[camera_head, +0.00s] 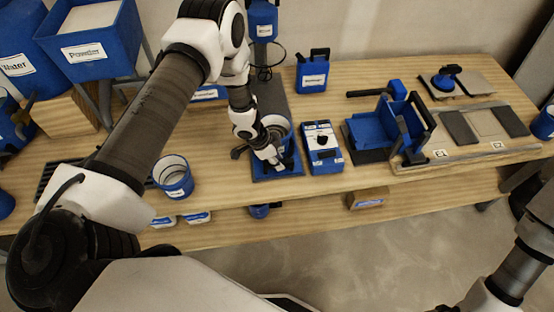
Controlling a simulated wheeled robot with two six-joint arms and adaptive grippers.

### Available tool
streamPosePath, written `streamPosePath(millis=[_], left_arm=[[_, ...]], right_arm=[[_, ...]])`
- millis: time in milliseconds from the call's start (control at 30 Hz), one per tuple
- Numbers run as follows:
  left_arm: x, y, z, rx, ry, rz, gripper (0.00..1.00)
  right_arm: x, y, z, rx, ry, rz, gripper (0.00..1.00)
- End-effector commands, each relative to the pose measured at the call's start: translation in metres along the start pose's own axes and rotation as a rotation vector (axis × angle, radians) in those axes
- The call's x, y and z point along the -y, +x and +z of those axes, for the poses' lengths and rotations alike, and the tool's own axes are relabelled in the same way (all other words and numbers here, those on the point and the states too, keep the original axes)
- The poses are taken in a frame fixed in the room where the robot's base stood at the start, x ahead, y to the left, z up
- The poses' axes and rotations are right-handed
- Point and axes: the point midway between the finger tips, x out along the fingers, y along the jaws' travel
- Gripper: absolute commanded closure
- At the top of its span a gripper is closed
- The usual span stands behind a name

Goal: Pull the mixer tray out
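The mixer (265,20) stands at the back middle of the wooden table, with a dark ring below its blue head and a grey column. Its blue tray (262,176) lies at the column's foot near the table's front edge. A pot-like container seems to stand on the tray, largely hidden by my gripper. My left gripper (277,163) reaches down over the tray from the left. Its fingers are too small and dark to tell whether they touch the tray or are open. My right arm shows at the lower right, with its fingers outside the picture.
A blue control box (322,147) stands just right of the tray. A labelled blue bucket (173,176) stands to the left. A blue canister (312,71) is behind. A blue box-like device (380,125) and tiles (484,124) occupy the right. Powder (90,40) and water bins stand upper left.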

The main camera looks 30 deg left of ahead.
Motion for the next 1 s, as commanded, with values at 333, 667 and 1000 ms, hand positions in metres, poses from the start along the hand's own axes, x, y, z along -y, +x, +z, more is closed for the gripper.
streamPosePath(millis=[333, 667, 1000], left_arm=[[0.0, 0.0, 0.0, 0.0, 0.0, -0.001, 0.52], [0.002, -0.049, -0.001, -0.003, -0.003, -0.003, 0.52], [0.0, -0.116, -0.001, -0.001, 0.0, 0.0, 0.52]], right_arm=[[0.0, 0.0, 0.0, 0.0, 0.0, 0.0, 0.6], [0.0, 0.0, 0.0, 0.0, 0.0, 0.0, 0.6], [0.0, 0.0, 0.0, 0.0, 0.0, 0.0, 0.6]])
